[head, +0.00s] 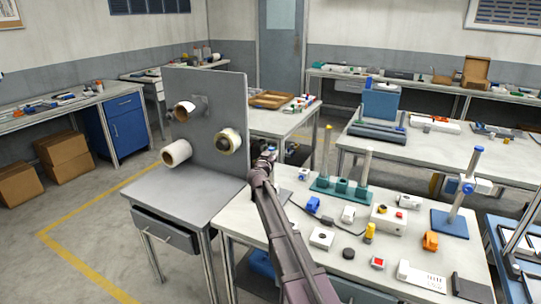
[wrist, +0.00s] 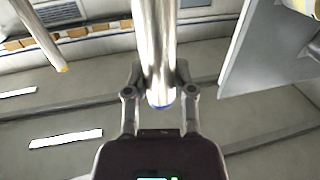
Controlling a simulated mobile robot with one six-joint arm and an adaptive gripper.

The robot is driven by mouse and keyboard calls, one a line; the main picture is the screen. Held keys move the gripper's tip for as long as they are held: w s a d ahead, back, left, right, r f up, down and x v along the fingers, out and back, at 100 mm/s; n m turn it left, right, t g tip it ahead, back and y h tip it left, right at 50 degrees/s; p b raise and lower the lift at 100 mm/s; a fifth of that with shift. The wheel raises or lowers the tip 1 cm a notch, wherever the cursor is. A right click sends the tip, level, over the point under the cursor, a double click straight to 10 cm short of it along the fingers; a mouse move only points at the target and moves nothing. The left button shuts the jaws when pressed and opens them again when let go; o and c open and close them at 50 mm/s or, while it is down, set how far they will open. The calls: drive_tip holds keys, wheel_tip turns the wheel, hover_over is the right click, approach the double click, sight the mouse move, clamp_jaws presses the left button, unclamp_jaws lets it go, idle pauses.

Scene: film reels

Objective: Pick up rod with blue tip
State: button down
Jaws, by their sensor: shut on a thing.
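In the wrist view, my gripper (wrist: 158,82) is shut on a shiny metal rod (wrist: 154,35). The rod's blue tip (wrist: 161,106) shows just below the fingers, toward the palm. In the head view, my gripper (head: 267,157) is at the far left corner of the white workbench, just right of the grey upright panel. The held rod is hard to make out there.
The grey panel (head: 200,95) carries several film-reel rolls on pegs, close left of my gripper; its edge shows in the wrist view (wrist: 240,50). The workbench (head: 300,210) holds many small parts. A blue-based stand (head: 450,222) is at right. Floor (head: 85,215) at left is clear.

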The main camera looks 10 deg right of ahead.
drive_tip(key=shift+r+p, duration=2.3)
drive_tip(key=shift+r, duration=0.4)
